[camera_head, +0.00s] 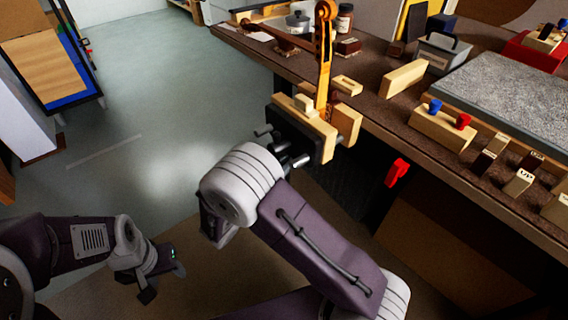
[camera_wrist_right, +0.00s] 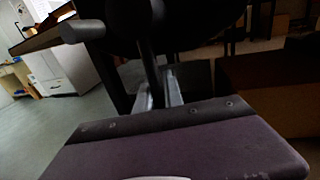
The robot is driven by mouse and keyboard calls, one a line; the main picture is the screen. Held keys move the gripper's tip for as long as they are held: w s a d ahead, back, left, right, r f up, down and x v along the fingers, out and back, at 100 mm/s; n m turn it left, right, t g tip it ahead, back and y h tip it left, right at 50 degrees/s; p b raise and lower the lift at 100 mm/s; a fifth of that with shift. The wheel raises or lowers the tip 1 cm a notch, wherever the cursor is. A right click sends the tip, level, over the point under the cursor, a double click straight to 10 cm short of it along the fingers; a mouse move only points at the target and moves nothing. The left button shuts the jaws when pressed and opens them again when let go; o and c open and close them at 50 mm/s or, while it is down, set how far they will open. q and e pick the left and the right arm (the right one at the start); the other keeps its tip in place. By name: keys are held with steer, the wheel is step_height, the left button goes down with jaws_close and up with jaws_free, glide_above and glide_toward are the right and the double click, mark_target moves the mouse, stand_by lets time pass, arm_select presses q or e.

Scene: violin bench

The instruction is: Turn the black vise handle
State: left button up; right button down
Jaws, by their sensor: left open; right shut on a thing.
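The wooden-jawed vise (camera_head: 303,130) is fixed at the bench's left edge and holds an upright violin neck with a scroll (camera_head: 324,60). The black vise handle (camera_head: 263,132) sticks out in front of the vise; in the right wrist view its dark bar and round end (camera_wrist_right: 84,31) run across the top. My right gripper (camera_wrist_right: 160,95) is shut on the handle, with its fingertips around a dark rod below the bar. In the head view my right wrist mostly hides this grip. My left gripper (camera_head: 164,284) is open and empty, low on the left, away from the bench.
The bench top (camera_head: 375,98) carries wooden blocks, a grey stone slab (camera_head: 510,95), and a block with a blue and a red knob (camera_head: 443,124). A red clamp-like thing (camera_head: 397,172) hangs at the bench's front. The floor (camera_head: 165,100) left of the bench is clear.

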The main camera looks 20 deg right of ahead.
steer(key=shift+w, duration=0.1)
steer(key=shift+w+a+r+m+h+p, duration=0.1)
steer(key=shift+w+a+r+m+h, duration=0.2)
steer(key=shift+w+m, duration=0.7)
steer(key=shift+w+a+r+m+h+p, duration=0.1)
steer(key=shift+w+a+r+m+h, duration=0.2)
steer(key=shift+m, duration=1.15)
steer(key=shift+w+a+r+m+h+p, duration=0.15)
steer(key=shift+w+r+m+h, duration=0.15)
steer(key=shift+w+m, duration=0.75)
steer(key=shift+s, duration=0.25)
steer(key=c, duration=1.5)
jaws_free()
steer(key=shift+a, duration=0.1)
steer(key=shift+o, duration=0.2)
